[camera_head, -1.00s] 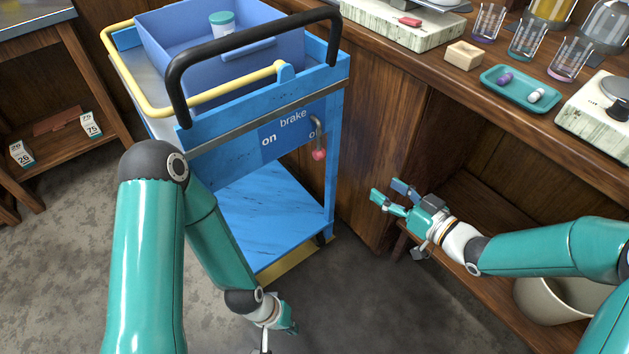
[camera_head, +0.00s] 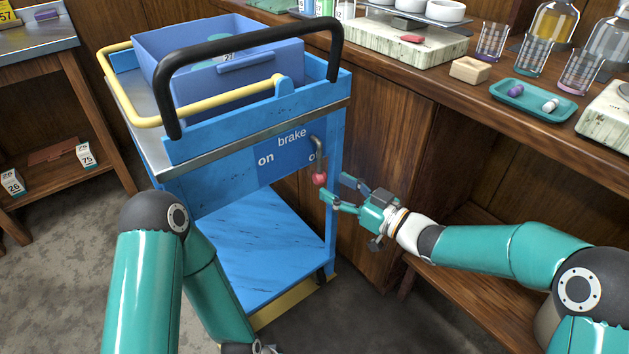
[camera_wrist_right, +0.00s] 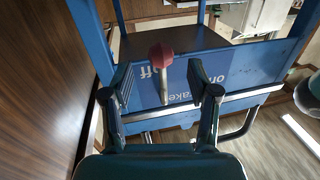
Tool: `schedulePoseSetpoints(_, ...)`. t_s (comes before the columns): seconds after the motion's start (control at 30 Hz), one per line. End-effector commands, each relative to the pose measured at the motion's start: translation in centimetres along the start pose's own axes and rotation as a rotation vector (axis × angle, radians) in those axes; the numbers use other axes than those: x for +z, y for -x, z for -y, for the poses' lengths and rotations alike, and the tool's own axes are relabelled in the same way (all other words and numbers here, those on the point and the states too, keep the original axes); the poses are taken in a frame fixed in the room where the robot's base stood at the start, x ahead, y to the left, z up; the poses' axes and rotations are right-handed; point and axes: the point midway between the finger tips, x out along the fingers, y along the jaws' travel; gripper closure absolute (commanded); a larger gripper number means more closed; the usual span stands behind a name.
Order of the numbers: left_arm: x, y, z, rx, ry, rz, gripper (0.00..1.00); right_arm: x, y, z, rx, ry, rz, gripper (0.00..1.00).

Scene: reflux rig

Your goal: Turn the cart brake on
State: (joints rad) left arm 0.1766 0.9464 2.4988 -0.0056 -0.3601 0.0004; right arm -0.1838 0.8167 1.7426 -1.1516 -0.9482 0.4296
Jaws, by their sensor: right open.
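The blue cart (camera_head: 200,190) has a panel marked "brake" (camera_head: 280,155), with "on" at left and "off" at right. The brake lever (camera_head: 319,158) hangs down at the "off" side, its grey rod ending in a red knob (camera_head: 319,179). My right gripper (camera_head: 335,187) is open just right of the knob. In the right wrist view the knob (camera_wrist_right: 160,55) and rod show between the spread fingers (camera_wrist_right: 160,82), with no clear contact. Part of the "off" label is hidden behind the lever. My left arm hangs in front of the cart; its fingers are out of frame.
A black push handle (camera_head: 250,45) and a yellow rail (camera_head: 200,108) stick out above the panel. A wooden bench (camera_head: 440,85) with glassware stands close on the right. A side table (camera_head: 50,85) stands at left.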

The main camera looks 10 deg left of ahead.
Motion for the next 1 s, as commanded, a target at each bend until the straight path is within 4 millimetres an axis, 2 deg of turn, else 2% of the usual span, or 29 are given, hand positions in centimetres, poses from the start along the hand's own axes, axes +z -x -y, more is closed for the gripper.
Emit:
schedulePoseSetpoints(0.1,0.0,-0.6,0.2,0.0,0.0,0.0,1.0,0.2,-2.4,0.1,-0.003,0.001,0.0,0.4)
schedulePoseSetpoints(0.3,0.0,-1.0,0.4,0.0,0.0,0.0,1.0,0.1,-4.7,0.0,-0.001,0.001,0.0,0.4)
schedulePoseSetpoints(0.7,0.0,-1.1,0.4,0.0,0.0,0.0,1.0,0.0,-5.4,0.0,0.0,-0.001,0.001,0.4)
schedulePoseSetpoints(0.77,0.0,-1.1,0.4,0.0,0.0,0.0,1.0,0.0,-5.4,0.0,0.0,-0.001,0.001,0.49)
schedulePoseSetpoints(1.0,0.0,-1.1,0.4,0.0,0.0,0.0,1.0,0.0,-5.4,0.0,0.0,-0.001,0.001,0.89)
